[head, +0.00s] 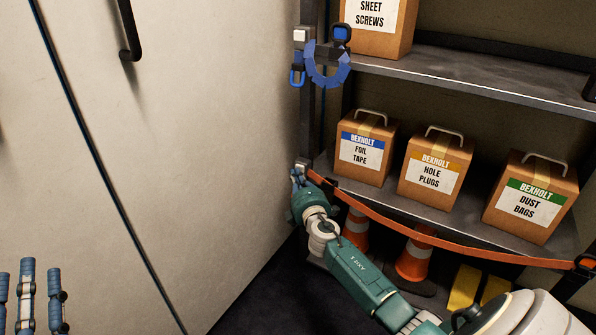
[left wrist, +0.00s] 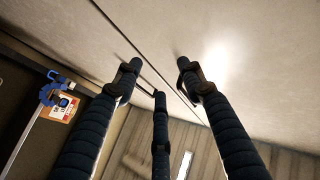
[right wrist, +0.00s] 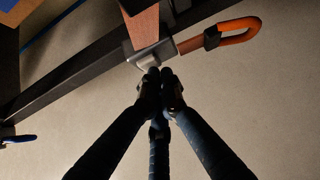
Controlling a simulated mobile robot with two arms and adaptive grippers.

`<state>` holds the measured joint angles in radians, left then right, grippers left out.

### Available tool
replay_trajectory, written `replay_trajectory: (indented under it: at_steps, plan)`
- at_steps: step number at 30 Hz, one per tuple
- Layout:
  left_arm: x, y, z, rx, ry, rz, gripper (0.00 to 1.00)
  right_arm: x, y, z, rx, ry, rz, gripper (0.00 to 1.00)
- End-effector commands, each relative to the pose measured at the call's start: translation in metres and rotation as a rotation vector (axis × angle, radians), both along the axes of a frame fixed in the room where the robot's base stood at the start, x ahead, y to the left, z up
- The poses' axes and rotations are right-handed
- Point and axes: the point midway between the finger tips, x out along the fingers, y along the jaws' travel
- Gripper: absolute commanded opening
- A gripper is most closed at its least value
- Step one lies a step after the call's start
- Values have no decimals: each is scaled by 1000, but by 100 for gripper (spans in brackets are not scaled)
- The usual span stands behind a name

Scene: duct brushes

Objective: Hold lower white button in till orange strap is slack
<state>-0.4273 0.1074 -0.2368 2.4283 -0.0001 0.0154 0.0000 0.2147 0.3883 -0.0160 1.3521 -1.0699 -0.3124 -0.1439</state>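The orange strap (head: 440,241) runs across the front of the lower shelf from the left post to the right side. It bows downward along its length. The lower white button (head: 302,163) is on a metal buckle at the left post. My right gripper (head: 297,178) is at that buckle. In the right wrist view its fingertips (right wrist: 161,78) are together against or just under the button (right wrist: 150,64); contact is hard to tell. The strap (right wrist: 145,25) and its orange end loop (right wrist: 238,30) leave the buckle there. My left gripper (head: 32,280) is open and empty at lower left.
An upper buckle with a white button (head: 300,36) and a coiled blue strap (head: 327,72) is higher on the post. Boxes of foil tape (head: 364,171), hole plugs (head: 434,183) and dust bags (head: 526,228) stand behind the orange strap. Cones (head: 413,262) stand below.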

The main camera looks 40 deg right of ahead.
Motion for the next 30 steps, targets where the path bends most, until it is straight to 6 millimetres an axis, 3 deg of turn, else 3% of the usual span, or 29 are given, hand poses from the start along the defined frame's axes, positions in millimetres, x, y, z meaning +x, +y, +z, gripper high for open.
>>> replay_trajectory:
  at_steps: [16, 24, 30]
  plan:
    - [7, 1, -23, 24, 97, 8, 40, -8, 17, 1, 0, -1, -1, 0]
    - [7, 2, -24, 25, 98, 9, 40, -8, 19, 0, 0, 0, 0, 0]
    - [9, 2, -29, 33, 131, 10, 40, -14, 35, 1, 2, -1, 1, 0]
